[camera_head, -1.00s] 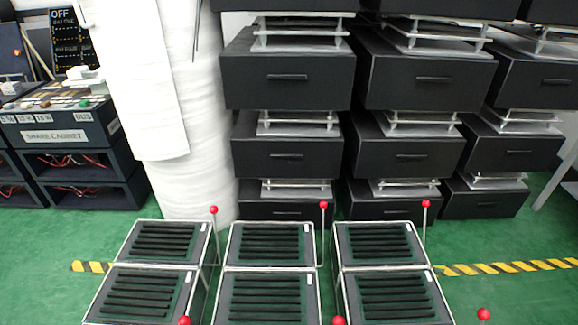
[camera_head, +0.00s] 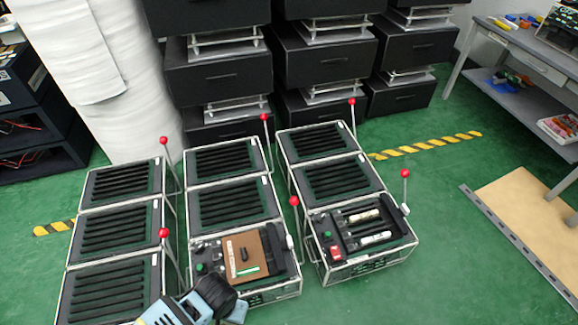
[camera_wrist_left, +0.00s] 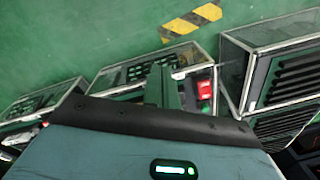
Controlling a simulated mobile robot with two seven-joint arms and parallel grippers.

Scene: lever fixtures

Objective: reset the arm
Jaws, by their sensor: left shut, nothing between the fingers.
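My left arm shows at the bottom of the head view, in front of the middle row of fixtures; its fingers are not clear there. In the left wrist view my left gripper (camera_wrist_left: 166,86) is shut and empty, its fingers pointing over the fixtures. Lever fixtures stand in three rows on the floor. The middle front fixture (camera_head: 276,292) has a brown panel and a lever with a red knob (camera_head: 294,201). The right front fixture (camera_head: 398,240) has a red switch, slots and an upright lever with a red knob (camera_head: 405,174). My right gripper is not in view.
Black drawer units (camera_head: 325,55) stand behind the fixtures, with a white roll (camera_head: 125,110) to their left. A grey workbench (camera_head: 545,65) and a tan mat (camera_head: 525,215) are on the right. Green floor is clear between mat and fixtures.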

